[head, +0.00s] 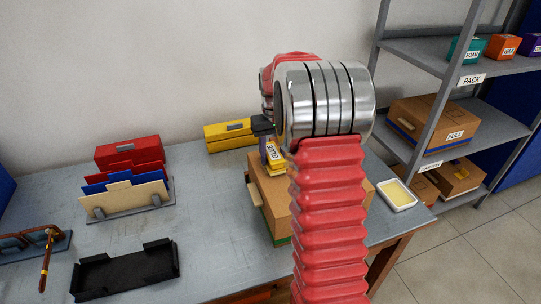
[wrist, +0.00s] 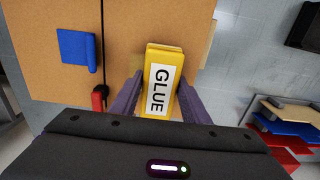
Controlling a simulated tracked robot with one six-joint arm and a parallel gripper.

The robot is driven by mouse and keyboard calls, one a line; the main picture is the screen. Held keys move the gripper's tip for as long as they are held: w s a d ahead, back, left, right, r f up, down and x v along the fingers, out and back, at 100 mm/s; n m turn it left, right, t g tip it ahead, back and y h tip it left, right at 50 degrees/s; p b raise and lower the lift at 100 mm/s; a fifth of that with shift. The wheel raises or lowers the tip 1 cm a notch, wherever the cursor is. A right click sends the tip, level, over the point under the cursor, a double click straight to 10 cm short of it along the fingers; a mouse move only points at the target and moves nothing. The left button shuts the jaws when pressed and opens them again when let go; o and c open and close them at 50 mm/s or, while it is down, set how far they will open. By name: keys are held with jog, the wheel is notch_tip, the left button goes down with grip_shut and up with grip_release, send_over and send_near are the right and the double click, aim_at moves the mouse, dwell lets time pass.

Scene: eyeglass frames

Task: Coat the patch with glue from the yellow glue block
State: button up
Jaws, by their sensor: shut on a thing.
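The yellow glue block (wrist: 163,80), labelled GLUE, is between the two purple fingers of my gripper (wrist: 154,100), which is shut on it. In the head view the block (head: 275,157) is above the cardboard box (head: 268,190), partly hidden by my arm. I cannot tell whether it touches the box. In the wrist view a small blue block-like piece (wrist: 77,50) lies on the box top (wrist: 125,50), left of the glue block and apart from it. A small red piece (wrist: 98,97) shows below it. I cannot make out which surface is the patch.
A white tray with a pale yellow inside (head: 397,195) is at the table's right edge. A yellow box (head: 230,136) stands by the wall; shelves (head: 470,85) are right.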

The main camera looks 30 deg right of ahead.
jog(key=shift+s+d, duration=0.15)
jog(key=shift+d, duration=0.5)
jog(key=shift+s+d, duration=0.15)
jog(key=shift+d, duration=0.45)
jog(key=shift+d, duration=0.1)
jog(key=shift+s+d+f, duration=0.1)
jog(key=shift+s+d, duration=0.15)
jog(key=shift+d, duration=0.5)
jog(key=shift+s+d+f, duration=0.1)
jog(key=shift+s+d, duration=0.15)
jog(key=shift+d, duration=0.5)
jog(key=shift+a+r, duration=0.1)
jog(key=shift+a, duration=0.05)
jog(key=shift+w+a+r, duration=0.1)
jog(key=shift+w+a, duration=0.15)
jog(key=shift+a, duration=0.5)
jog(key=shift+w+a+r, duration=0.1)
jog(key=shift+w+a, duration=0.15)
jog(key=shift+a, duration=0.5)
jog(key=shift+w+a+f, duration=0.1)
jog(key=shift+w+a, duration=0.1)
jog(key=shift+a, duration=0.6)
jog(key=shift+w+a+f, duration=0.1)
jog(key=shift+w+a, duration=0.1)
jog(key=shift+a, duration=0.6)
